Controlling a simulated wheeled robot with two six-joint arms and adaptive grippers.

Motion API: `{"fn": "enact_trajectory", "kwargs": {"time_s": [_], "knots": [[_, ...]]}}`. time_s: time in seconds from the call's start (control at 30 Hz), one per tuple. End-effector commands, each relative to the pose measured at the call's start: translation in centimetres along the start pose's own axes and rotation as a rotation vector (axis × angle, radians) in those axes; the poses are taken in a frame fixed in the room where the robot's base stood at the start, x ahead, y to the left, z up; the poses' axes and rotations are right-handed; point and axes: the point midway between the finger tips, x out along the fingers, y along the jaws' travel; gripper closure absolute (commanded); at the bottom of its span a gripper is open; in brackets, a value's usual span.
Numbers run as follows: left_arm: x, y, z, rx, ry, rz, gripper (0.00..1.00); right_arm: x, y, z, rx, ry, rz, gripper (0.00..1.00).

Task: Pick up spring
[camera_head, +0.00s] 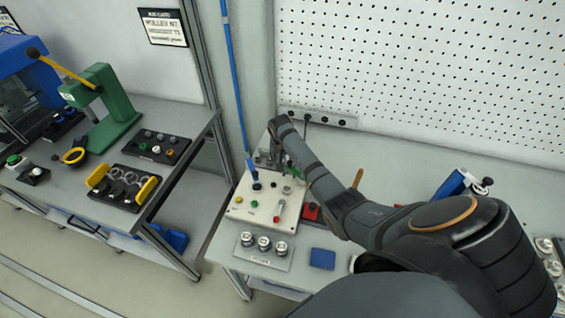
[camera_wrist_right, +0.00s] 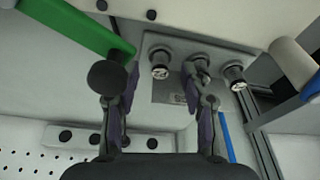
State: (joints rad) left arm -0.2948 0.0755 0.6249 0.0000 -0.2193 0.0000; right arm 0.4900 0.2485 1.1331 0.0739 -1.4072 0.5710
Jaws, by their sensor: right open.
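My right gripper (camera_wrist_right: 163,82) is open in the right wrist view, with nothing seen between its fingers. In the head view the right gripper (camera_head: 276,158) points down at the back of the right bench. Beyond the fingertips is a grey plate (camera_wrist_right: 175,93) with three short cylindrical parts. The left part (camera_wrist_right: 160,62) lies between the fingertips in the picture. The middle one (camera_wrist_right: 200,62) is partly covered by a finger; the right one (camera_wrist_right: 235,75) is clear. I cannot make out coils well enough to say which is the spring. My left gripper is not in view.
A green bar (camera_wrist_right: 75,25) and a black knob (camera_wrist_right: 108,78) are close to the left finger in the wrist view. A cream button panel (camera_head: 240,212) and a plate with three silver parts (camera_head: 264,258) are in front.

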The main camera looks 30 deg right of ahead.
Motion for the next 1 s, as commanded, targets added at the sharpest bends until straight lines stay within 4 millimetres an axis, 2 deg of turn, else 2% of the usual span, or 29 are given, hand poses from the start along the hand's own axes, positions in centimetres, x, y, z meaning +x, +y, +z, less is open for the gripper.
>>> {"fn": "enact_trajectory", "kwargs": {"time_s": [0.1,0.27,0.6,0.9,1.0], "knots": [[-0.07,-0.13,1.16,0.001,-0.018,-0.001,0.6,0.57,-0.03,0.01,-0.001,0.001,0.0,0.55],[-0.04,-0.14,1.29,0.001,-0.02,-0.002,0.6,0.58,-0.03,0.01,-0.001,0.001,-0.001,0.55],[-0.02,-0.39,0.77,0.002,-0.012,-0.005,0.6,0.55,-0.03,0.01,-0.001,0.001,-0.001,0.98],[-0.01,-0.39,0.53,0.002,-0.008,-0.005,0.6,0.54,-0.01,0.0,-0.001,0.001,-0.001,0.99],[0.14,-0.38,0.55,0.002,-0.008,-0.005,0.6,-0.05,-0.05,-0.27,0.0,0.004,-0.002,0.99]]}}
